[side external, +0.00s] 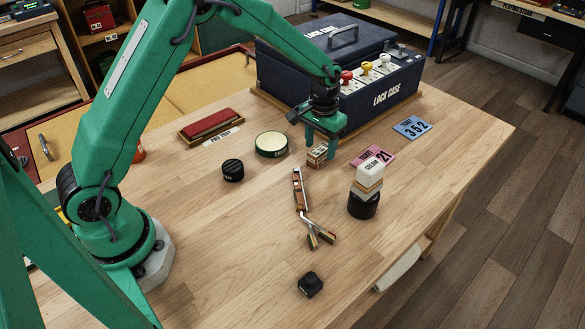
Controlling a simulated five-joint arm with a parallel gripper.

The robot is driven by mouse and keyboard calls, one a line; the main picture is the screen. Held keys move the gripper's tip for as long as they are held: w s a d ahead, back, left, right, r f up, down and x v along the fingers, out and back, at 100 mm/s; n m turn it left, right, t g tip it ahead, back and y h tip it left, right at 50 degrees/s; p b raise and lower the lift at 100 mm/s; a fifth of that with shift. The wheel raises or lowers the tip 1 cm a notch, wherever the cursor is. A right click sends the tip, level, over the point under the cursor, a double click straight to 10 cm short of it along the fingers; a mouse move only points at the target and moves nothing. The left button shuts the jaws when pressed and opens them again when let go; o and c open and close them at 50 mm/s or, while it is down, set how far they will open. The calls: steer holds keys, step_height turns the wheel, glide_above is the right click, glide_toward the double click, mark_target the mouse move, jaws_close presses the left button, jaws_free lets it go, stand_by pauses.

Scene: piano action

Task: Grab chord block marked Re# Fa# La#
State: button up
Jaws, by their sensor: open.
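A small brown block with pale markings (317,155) sits on the wooden table near the middle; its lettering is too small to read, so I cannot tell whether it is the Re# Fa# La# block. My gripper (321,146) points down right at this block, with its fingers open. The fingers partly cover the block's top. I cannot tell whether they straddle it or touch it.
Behind stands the dark LOCK CASE (385,98) with coloured knobs. Tickets (412,127), a stacked cream-topped piece (368,178), a wood-and-metal tool (300,190), a round tin (271,144) and a black cylinder (232,170) surround the block.

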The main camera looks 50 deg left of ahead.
steer(key=shift+f, duration=1.05)
steer(key=shift+c, duration=0.2)
steer(key=c, duration=1)
